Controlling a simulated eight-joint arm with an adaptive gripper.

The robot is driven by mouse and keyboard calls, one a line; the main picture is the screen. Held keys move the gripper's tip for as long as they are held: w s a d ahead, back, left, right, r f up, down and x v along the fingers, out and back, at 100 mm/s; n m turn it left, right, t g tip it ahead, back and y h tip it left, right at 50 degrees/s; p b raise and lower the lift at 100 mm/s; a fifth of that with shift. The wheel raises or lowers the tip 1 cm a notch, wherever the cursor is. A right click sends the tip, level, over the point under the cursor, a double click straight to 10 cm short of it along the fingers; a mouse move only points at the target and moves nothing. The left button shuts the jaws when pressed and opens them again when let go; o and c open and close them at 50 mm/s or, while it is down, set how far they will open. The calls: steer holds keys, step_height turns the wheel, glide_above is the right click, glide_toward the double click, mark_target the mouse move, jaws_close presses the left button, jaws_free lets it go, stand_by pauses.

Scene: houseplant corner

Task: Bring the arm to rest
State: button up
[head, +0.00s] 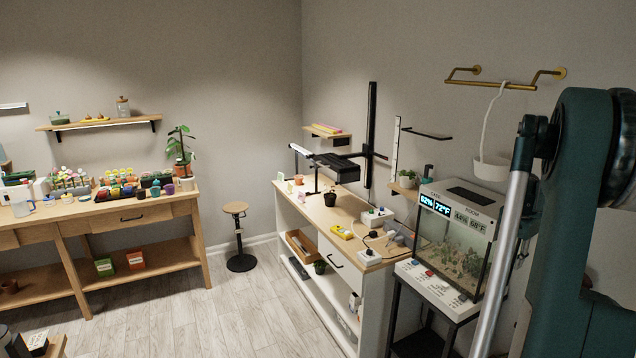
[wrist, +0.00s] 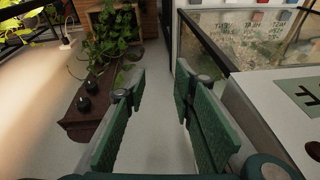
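My gripper (wrist: 158,105) shows in the wrist view with its two green fingers spread apart. Nothing is between the fingers; a pale surface shows through the gap. My dark green arm (head: 585,190) fills the right side of the head view, with a silver rod along its left. The gripper itself is not visible in the head view. In the wrist view a glass tank (wrist: 255,80) is to the right of the fingers and a dark wooden piece (wrist: 85,105) is to the left.
In the head view a terrarium (head: 456,245) stands on a dark stand beside my arm. A white cabinet (head: 318,285) with a wooden top is left of it, and a wooden bench (head: 80,212) is at far left. The floor (head: 215,318) between is mostly clear. A trailing plant (wrist: 112,40) shows in the wrist view.

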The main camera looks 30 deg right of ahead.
steer(key=w+a+r+n+t, duration=0.1)
steer(key=w+a+r+n, duration=0.25)
steer(key=a, duration=1.05)
steer(key=w+a+r+n+t+b, duration=0.1)
steer(key=w+a+r+n, duration=0.2)
steer(key=a, duration=1.1)
steer(key=w+a+r+n+t, duration=0.1)
steer(key=w+a+r+n, duration=0.2)
steer(key=a, duration=1.1)
steer(key=s+a+n+t+y+b, duration=0.1)
steer(key=s+a+n, duration=0.1)
steer(key=a, duration=0.8)
steer(key=s+a+n+t, duration=0.1)
steer(key=s+a+n, duration=0.15)
steer(key=a, duration=0.75)
steer(key=s+a+f+n+y, duration=0.1)
steer(key=s+a+f+n, duration=0.1)
steer(key=s+a+f, duration=0.3)
steer(key=s+a+f+n+t+b, duration=0.1)
steer(key=s+a, duration=0.1)
steer(key=a, duration=0.5)
steer(key=s+a+f+n+y, duration=0.1)
steer(key=s+a+f+n, duration=0.1)
steer(key=s+a+f, duration=0.3)
step_height(320, 180, up, 15)
steer(key=w+p, duration=0.1)
steer(key=p, duration=1.1)
steer(key=shift+a+r, duration=0.2)
steer(key=shift+a, duration=0.25)
